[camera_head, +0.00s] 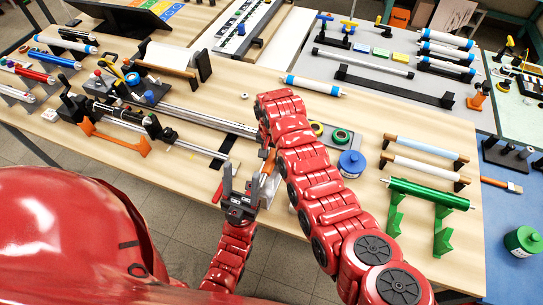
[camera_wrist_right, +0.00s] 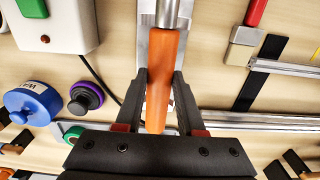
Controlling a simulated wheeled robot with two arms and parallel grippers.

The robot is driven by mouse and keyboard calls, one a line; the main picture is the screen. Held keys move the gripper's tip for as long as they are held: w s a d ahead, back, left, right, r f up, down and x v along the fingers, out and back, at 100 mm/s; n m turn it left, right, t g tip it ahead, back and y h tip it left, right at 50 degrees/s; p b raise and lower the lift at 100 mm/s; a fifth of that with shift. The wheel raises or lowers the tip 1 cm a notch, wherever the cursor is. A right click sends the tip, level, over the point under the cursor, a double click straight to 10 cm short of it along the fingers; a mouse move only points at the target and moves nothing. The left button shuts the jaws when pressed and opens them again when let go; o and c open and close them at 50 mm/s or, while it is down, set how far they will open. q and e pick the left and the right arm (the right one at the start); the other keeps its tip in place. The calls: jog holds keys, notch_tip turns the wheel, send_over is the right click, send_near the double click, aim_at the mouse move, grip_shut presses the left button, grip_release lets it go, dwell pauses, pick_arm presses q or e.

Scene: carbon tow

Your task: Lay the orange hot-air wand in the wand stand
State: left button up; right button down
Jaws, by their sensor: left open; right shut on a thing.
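The orange hot-air wand (camera_wrist_right: 161,85) has a silver nozzle (camera_wrist_right: 168,12) pointing to the top of the right wrist view. My right gripper (camera_wrist_right: 161,76) is shut on its orange handle, one finger on each side. A light grey metal piece, apparently the wand stand (camera_wrist_right: 143,45), is under or just behind the nozzle and upper handle; I cannot tell whether they touch. In the head view the wand (camera_head: 268,162) is a small orange part beside my right arm, which hides the right gripper. My left gripper (camera_head: 241,183) is open and empty, left of the wand.
A white box (camera_wrist_right: 60,22) with a red light and a black cable is close left of the wand in the right wrist view. A blue spool (camera_head: 351,163) and green roller on stands (camera_head: 428,193) are right of my arm. Metal rails (camera_head: 190,118) lie left.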

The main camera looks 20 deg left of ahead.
jog(key=shift+f+b, duration=0.45)
jog(key=shift+f, duration=0.2)
jog(key=shift+c, duration=2.2)
grip_release()
jog(key=shift+r, duration=0.2)
jog(key=shift+r+b, duration=0.3)
notch_tip(320, 180, up, 6)
jog(key=shift+w+f+b, duration=0.1)
jog(key=shift+w+b, duration=0.05)
jog(key=shift+b, duration=0.6)
notch_tip(320, 180, up, 11)
jog(key=p, duration=0.2)
jog(key=shift+s+f, duration=0.15)
jog(key=shift+s, duration=0.05)
